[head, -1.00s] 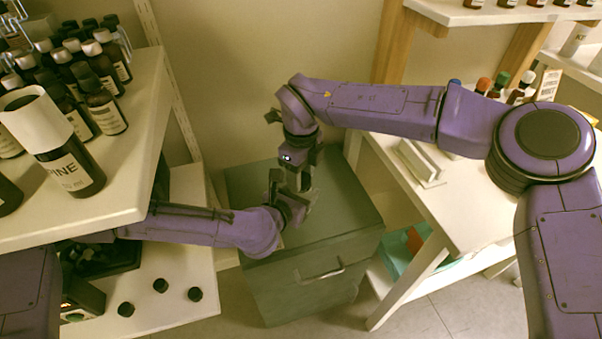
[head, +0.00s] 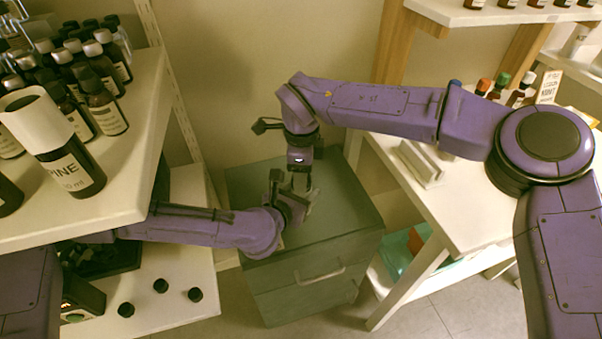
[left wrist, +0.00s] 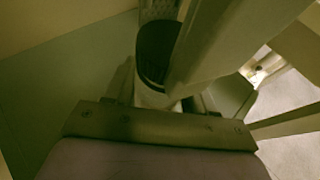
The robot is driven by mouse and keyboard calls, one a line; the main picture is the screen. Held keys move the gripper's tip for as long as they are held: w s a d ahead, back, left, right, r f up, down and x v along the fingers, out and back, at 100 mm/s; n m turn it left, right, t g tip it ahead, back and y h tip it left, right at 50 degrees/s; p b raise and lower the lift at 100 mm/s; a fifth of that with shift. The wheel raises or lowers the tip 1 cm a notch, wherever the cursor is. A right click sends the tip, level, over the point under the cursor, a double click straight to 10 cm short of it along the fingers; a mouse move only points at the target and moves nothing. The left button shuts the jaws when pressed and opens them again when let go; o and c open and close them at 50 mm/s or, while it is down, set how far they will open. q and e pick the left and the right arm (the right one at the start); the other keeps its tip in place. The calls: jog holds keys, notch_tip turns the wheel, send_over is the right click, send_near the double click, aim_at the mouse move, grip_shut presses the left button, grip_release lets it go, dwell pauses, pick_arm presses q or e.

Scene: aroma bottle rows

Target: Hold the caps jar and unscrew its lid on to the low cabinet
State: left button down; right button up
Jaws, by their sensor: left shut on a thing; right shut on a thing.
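The caps jar (left wrist: 150,97) is mostly hidden by my grippers in the head view. In the left wrist view a small pale part of it shows below a dark round top, which looks like its lid (left wrist: 155,50). My left gripper (head: 304,204) is shut on the jar, above the low cabinet. My right gripper (head: 300,184) points down from above, just over the left one, and is shut on the lid. Whether the lid is loose from the jar cannot be told. The low grey-green cabinet (head: 345,205) stands below both grippers.
A white shelf (head: 125,195) with several dark bottles (head: 105,105) stands at left, with dark caps (head: 160,286) on a lower board. A white table (head: 450,205) stands at right. The cabinet top has bare room around the grippers.

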jog(key=shift+r, duration=1)
jog(key=shift+r, duration=2)
pick_arm(q)
jog(key=shift+c, duration=1.4)
grip_release()
